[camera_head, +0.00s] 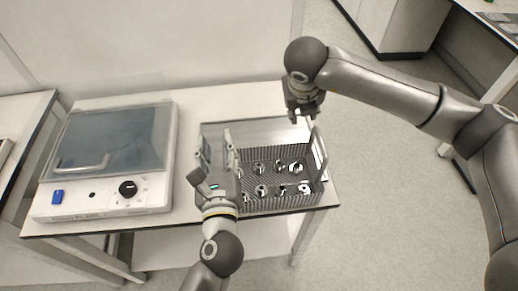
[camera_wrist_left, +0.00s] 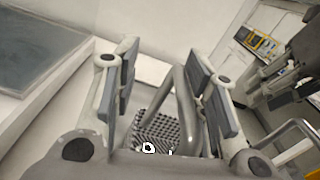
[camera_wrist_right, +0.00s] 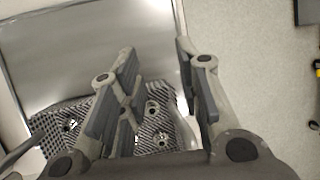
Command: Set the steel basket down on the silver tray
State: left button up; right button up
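The steel basket (camera_head: 284,203) is a mesh box holding several small metal parts. It appears level over the front part of the silver tray (camera_head: 258,131); I cannot tell whether its base touches the tray. My left gripper (camera_head: 214,145) is at the basket's left end, open, with a bar-like basket handle (camera_wrist_left: 184,110) between its spread fingers in the left wrist view. My right gripper (camera_head: 299,118) is near the basket's back right corner, by the right handle (camera_head: 319,152). In the right wrist view its fingers are open and apart, above the basket (camera_wrist_right: 160,118) and tray (camera_wrist_right: 95,50).
A white lab device (camera_head: 105,160) with a glassy lid and black knob stands left of the tray on the white table (camera_head: 190,104). A wall rises behind the table. The floor right of the table is clear.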

jog(key=shift+o, duration=0.2)
jog(key=o, duration=0.7)
jog(key=shift+o, duration=0.2)
jog(key=v, duration=1.2)
jog(key=shift+r, duration=0.1)
